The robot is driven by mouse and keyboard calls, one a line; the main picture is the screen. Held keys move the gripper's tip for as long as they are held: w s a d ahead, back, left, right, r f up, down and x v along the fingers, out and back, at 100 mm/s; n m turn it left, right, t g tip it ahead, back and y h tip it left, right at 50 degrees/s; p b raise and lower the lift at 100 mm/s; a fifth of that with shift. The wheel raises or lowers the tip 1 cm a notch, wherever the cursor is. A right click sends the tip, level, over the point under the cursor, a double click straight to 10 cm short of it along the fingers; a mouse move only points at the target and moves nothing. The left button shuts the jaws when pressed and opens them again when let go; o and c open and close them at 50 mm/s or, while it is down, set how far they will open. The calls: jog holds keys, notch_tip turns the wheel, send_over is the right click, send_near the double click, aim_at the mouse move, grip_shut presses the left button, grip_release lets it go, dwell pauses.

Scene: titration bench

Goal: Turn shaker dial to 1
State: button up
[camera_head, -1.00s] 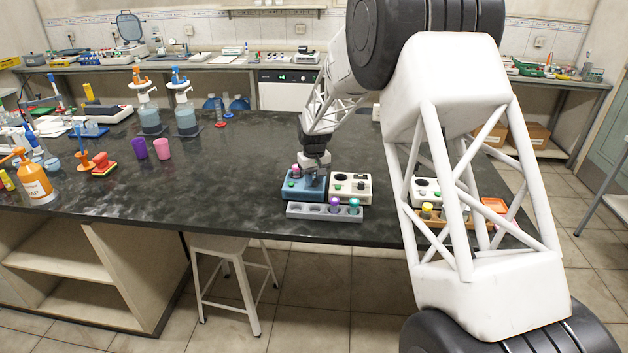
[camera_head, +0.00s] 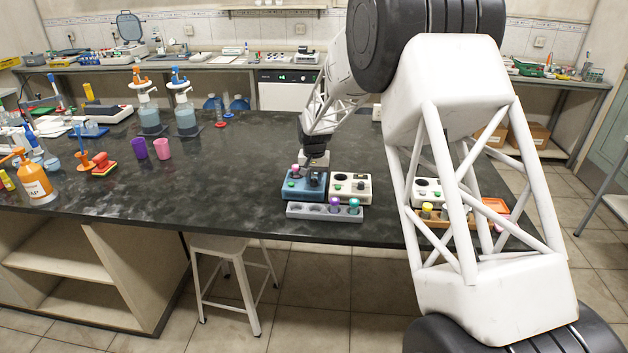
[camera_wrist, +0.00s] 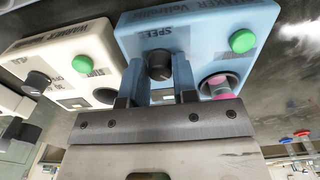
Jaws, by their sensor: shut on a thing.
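The blue shaker (camera_head: 303,189) sits near the front edge of the dark bench. In the wrist view its blue top (camera_wrist: 200,32) fills the upper middle. It carries a dark dial (camera_wrist: 159,66) beside a "SPEED" label, a green button (camera_wrist: 243,41) and a well holding a pink-capped tube (camera_wrist: 219,86). My gripper (camera_wrist: 162,80) is shut on the dial, one blue-grey finger on each side. In the head view my gripper (camera_head: 314,178) is small and partly hidden over the shaker's right part. The dial's number setting cannot be read.
A grey tube rack (camera_head: 323,212) with several wells lies in front. A purple cup (camera_head: 140,149) and a pink cup (camera_head: 162,149) stand left. The bench between is clear.

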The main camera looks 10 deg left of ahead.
aim_at(314, 180)
jog(key=m, duration=0.4)
dwell(0.4)
jog(key=o, duration=1.3)
jog(key=shift+r, duration=0.15)
jog(key=shift+r, duration=3.35)
